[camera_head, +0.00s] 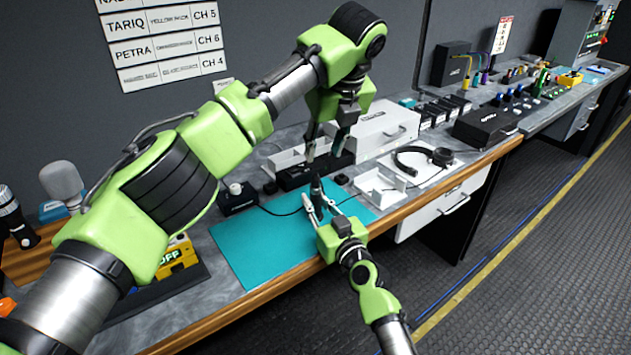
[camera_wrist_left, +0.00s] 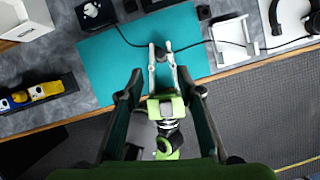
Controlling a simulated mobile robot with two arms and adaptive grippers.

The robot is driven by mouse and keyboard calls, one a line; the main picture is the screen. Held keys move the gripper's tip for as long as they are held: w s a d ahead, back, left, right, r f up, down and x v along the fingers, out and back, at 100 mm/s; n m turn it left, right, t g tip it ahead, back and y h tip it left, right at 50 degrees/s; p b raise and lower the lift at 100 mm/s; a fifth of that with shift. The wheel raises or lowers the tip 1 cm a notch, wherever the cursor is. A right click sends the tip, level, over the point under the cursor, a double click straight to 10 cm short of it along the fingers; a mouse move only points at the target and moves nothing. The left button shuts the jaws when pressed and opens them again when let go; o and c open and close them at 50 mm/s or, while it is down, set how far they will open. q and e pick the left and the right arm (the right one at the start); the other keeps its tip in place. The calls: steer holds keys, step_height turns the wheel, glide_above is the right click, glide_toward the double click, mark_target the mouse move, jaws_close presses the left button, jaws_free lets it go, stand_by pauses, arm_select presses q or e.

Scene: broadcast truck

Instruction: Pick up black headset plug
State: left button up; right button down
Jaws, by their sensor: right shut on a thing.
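My right gripper (camera_head: 318,210) is over the teal mat (camera_head: 262,248), shut on the black headset plug (camera_head: 316,187). The plug stands roughly upright between its light fingertips. In the left wrist view the plug (camera_wrist_left: 161,55) shows as a small dark piece between the fingers, with a black cable running off to both sides. My left gripper (camera_head: 325,150) is higher and further back, above the black box. Its fingers are apart and empty, and they frame my right gripper in the left wrist view.
A black box (camera_head: 293,179) lies behind the mat. A black headset (camera_head: 425,160) rests to the right, near a white tray (camera_head: 382,184). A small black box with a knob (camera_head: 238,199) stands left. A black case (camera_head: 486,127) sits further right. The mat's front is clear.

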mark_target(317, 175)
arm_select(q)
steer(key=x, duration=1)
steer(key=shift+w+f, duration=0.15)
steer(key=shift+f, duration=0.2)
jaws_close()
